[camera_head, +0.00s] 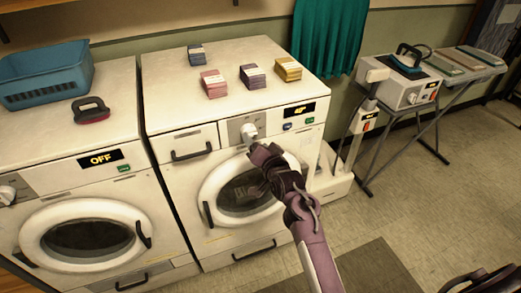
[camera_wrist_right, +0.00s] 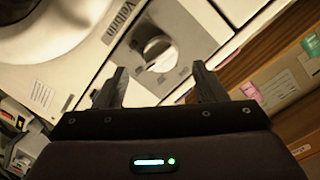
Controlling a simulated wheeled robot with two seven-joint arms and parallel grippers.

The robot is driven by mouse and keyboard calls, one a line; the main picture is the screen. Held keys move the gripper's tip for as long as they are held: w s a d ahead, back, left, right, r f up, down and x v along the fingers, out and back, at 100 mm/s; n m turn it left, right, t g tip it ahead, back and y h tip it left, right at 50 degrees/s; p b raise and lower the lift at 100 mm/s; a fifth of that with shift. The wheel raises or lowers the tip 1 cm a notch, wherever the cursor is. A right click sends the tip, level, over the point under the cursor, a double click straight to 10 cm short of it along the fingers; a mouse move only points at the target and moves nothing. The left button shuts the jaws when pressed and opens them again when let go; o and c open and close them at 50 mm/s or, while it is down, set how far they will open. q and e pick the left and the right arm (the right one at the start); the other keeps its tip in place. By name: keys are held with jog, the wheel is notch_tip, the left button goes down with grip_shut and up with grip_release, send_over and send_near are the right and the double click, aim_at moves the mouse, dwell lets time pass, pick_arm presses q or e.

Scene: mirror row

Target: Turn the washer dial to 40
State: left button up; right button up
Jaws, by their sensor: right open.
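The right-hand washer (camera_head: 166,108) is white with a round door. Its white dial (camera_head: 249,131) sits on a grey plate at the top of its front. Its display (camera_head: 300,110) shows small orange characters that look like 40. My right gripper (camera_head: 259,152) is just below and in front of the dial. In the right wrist view the dial (camera_wrist_right: 158,52) shows ahead, between the lines of the two spread fingers of my gripper (camera_wrist_right: 162,78). The fingers are open and hold nothing; contact with the dial cannot be told. My left gripper is out of view.
A second washer (camera_head: 45,143) at left shows OFF. Its top holds a blue basket (camera_head: 45,74) and a dark-handled brush (camera_head: 91,110). Several small stacks, including a yellow one (camera_head: 288,69), lie on the right washer. A white appliance (camera_head: 403,91) stands on a folding table at right.

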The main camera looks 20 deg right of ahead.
jog(key=shift+s+r, duration=0.15)
jog(key=shift+s, duration=0.65)
jog(key=shift+s+r, duration=0.15)
jog(key=shift+s, duration=0.6)
jog(key=s+a+f+n+g, duration=0.25)
jog(key=s+f, duration=0.25)
jog(key=f, duration=0.7)
jog(key=s+a+f+n+g+y, duration=0.1)
jog(key=s+f+g, duration=0.3)
jog(key=f, duration=0.8)
jog(key=s+a+f+n+g, duration=0.1)
jog(key=s+f+n, duration=0.1)
jog(key=s+f, duration=0.7)
jog(key=s+d+f+n+g, duration=0.1)
jog(key=s+d+f+g, duration=0.1)
jog(key=s+f, duration=0.5)
jog(key=s+d+f+n+g+h, duration=0.1)
jog(key=s+f, duration=0.6)
jog(key=s, duration=0.8)
jog(key=s+d+f+n+g, duration=0.3)
jog(key=s+f, duration=0.4)
jog(key=s, duration=0.4)
jog(key=shift+s+d+f+g+h, duration=0.35)
jog(key=shift+d+g+h, duration=0.1)
jog(key=shift+g, duration=0.5)
